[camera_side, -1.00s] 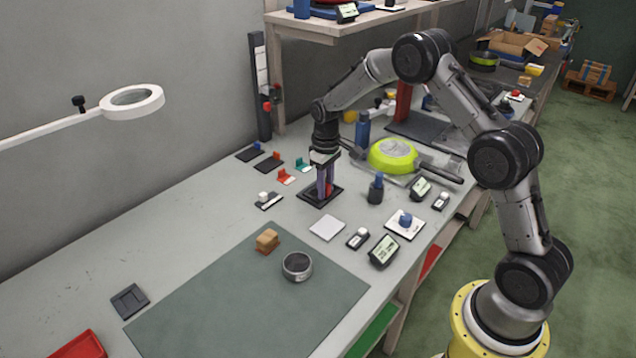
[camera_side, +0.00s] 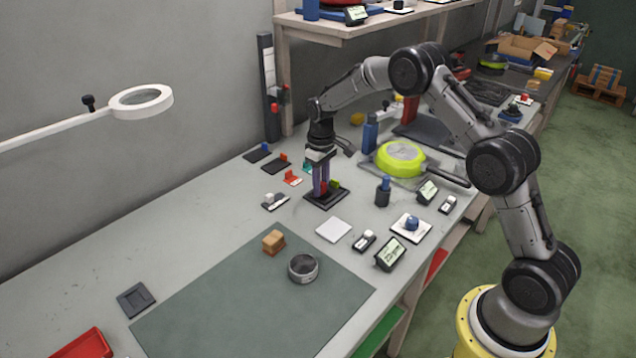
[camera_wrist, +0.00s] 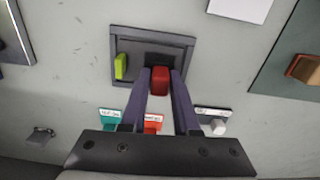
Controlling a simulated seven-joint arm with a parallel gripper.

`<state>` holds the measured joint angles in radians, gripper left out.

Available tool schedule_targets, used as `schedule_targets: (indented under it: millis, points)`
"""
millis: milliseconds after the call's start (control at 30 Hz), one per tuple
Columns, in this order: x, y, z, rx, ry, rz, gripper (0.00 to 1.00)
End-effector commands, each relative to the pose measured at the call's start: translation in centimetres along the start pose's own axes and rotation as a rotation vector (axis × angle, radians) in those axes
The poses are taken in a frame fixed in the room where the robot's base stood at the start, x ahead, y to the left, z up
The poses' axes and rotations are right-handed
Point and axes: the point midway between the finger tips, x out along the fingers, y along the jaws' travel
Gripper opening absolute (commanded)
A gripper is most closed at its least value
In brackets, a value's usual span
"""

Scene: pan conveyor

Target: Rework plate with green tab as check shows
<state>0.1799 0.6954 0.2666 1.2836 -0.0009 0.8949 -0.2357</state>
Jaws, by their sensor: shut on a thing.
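A dark square plate (camera_side: 337,197) lies on the grey bench; in the wrist view its raised frame (camera_wrist: 183,40) surrounds a darker recess. A yellow-green tab (camera_wrist: 121,66) stands at the plate's left edge in the wrist view and shows in the side view (camera_side: 335,184). My gripper (camera_wrist: 160,82) is shut on a small red block (camera_wrist: 160,76), at the plate's near edge in the wrist view. The gripper (camera_side: 321,190) points straight down over the plate in the side view. Whether the block touches the plate is unclear.
Small stands with a red tab (camera_side: 291,178), a teal tab (camera_wrist: 110,117) and a white tab (camera_wrist: 218,127) are close by. A lime pan (camera_side: 400,157), a blue-topped bottle (camera_side: 383,192) and small displays (camera_side: 390,253) stand rightward. The green mat (camera_side: 245,310) is mostly bare.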

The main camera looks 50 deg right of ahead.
Motion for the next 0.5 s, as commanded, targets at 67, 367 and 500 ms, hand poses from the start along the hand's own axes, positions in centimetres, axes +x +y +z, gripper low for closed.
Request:
schedule_targets:
  millis: [67, 367, 500]
  points:
    - [0.1, -0.1, 0.9, 0.001, -0.005, -0.001, 0.0]
    - [0.1, -0.2, 3.7, 0.001, -0.005, -0.001, 0.0]
    - [-2.0, -0.2, 3.6, 0.0, 0.003, 0.001, 0.0]
